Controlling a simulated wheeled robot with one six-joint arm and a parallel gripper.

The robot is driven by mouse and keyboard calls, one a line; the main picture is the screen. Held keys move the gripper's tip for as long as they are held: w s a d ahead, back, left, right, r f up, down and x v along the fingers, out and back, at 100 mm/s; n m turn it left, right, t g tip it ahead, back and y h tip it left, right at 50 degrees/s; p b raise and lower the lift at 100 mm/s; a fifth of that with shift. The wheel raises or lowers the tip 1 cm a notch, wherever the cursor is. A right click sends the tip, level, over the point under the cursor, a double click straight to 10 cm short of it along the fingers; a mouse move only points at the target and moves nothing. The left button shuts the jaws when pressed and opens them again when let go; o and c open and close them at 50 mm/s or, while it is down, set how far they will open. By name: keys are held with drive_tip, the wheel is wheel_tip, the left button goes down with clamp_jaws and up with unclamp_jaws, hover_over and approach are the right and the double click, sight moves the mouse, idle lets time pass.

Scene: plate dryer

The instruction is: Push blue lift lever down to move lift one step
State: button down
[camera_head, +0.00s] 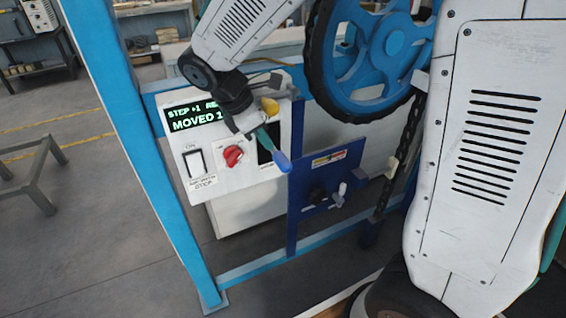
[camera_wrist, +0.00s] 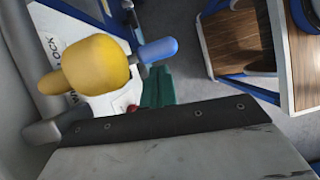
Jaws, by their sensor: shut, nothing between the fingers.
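The blue lift lever (camera_head: 283,163) has a blue grip that slants down and to the right at the right side of the white control panel (camera_head: 212,186). It also shows in the wrist view (camera_wrist: 158,50), next to a large yellow knob. My gripper (camera_head: 266,140) is shut and empty, its teal fingers just above and left of the blue grip. In the wrist view the gripper's teal fingers (camera_wrist: 157,86) appear just below the blue grip. I cannot tell whether they touch it. The display (camera_head: 196,115) shows green text with "STEP +1" and "MOVED", partly hidden by my arm.
The yellow knob (camera_head: 270,106) sits close behind my gripper. A blue wheel (camera_head: 385,45) and a blue frame post (camera_head: 135,140) flank the panel. Wood-topped surfaces (camera_wrist: 240,42) show in the wrist view.

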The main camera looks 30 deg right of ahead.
sight(279, 160)
drive_tip(key=shift+x, duration=2.95)
